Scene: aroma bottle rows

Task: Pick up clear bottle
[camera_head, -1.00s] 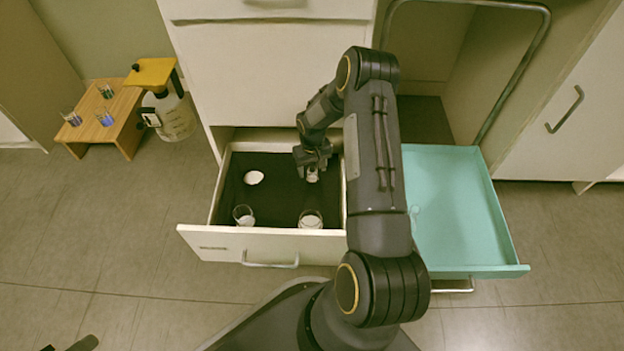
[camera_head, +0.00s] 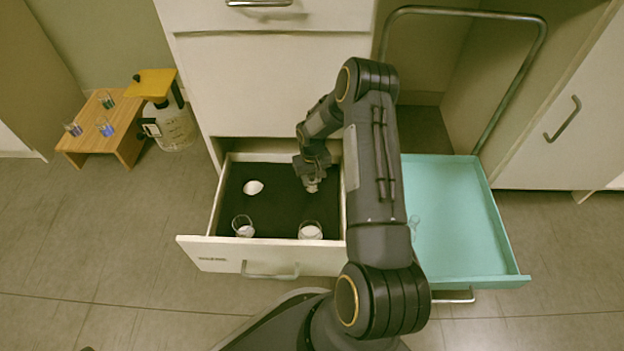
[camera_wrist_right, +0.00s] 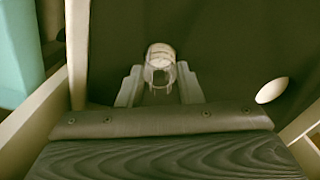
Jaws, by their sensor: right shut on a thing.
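My right gripper (camera_head: 312,184) reaches down into the open dark-lined drawer (camera_head: 270,254), at its back right. In the right wrist view the clear bottle (camera_wrist_right: 160,62) stands out between the two grey fingertips, and the right gripper (camera_wrist_right: 160,88) is shut on it. In the head view the bottle is mostly hidden by the gripper, with only a small pale part showing at the tips. I cannot tell whether it is clear of the drawer floor. My left gripper is not in view.
Two clear glass containers with white contents (camera_head: 243,226) (camera_head: 311,230) stand at the drawer's front. A white oval item (camera_head: 253,187) lies behind them. An open teal drawer (camera_head: 455,240) is at right. A small wooden table (camera_head: 128,145) with coloured beakers is at left.

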